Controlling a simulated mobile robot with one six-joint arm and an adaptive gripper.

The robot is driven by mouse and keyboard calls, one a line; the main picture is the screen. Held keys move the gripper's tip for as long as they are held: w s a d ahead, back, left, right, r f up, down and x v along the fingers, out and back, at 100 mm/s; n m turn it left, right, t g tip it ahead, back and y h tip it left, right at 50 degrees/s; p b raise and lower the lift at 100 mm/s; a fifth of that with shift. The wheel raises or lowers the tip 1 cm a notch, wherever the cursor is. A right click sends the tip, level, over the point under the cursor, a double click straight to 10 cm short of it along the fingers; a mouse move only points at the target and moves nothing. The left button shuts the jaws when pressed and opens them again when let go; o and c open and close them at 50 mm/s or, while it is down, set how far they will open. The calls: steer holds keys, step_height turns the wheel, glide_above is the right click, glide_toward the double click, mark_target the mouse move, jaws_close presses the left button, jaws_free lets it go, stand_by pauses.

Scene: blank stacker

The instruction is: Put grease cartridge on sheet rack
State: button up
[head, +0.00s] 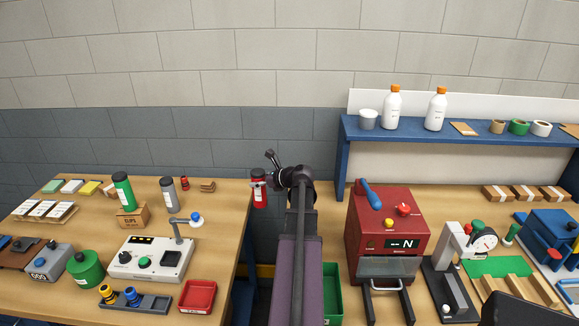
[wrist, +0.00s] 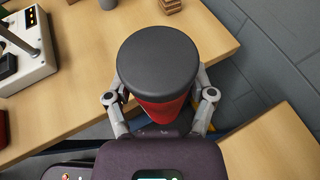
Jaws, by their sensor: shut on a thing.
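The grease cartridge (head: 260,197), as I take it, is a red cylinder with a dark cap. It stands upright in my gripper (head: 259,184), at the right edge of the left bench in the head view. In the wrist view the round dark cap of the cartridge (wrist: 158,60) fills the middle, with red body below it. The fingers of my gripper (wrist: 160,97) close on it from both sides. Its lower end is hidden in the wrist view. I cannot tell for sure which thing is the sheet rack; a blue shelf (head: 460,135) stands at the right.
Green (head: 123,190) and grey (head: 169,194) cylinders stand on the left bench, near a control box (head: 150,260). A wooden holder with pale cards (head: 45,211) is at far left. Bottles (head: 392,108) and tape rolls stand on the blue shelf. A red machine (head: 388,235) stands below. A gap separates the benches.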

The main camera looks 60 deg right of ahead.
steer(key=shift+r, duration=0.15)
step_height(320, 180, up, 16)
steer(key=p, duration=1.6)
steer(key=shift+s, duration=0.1)
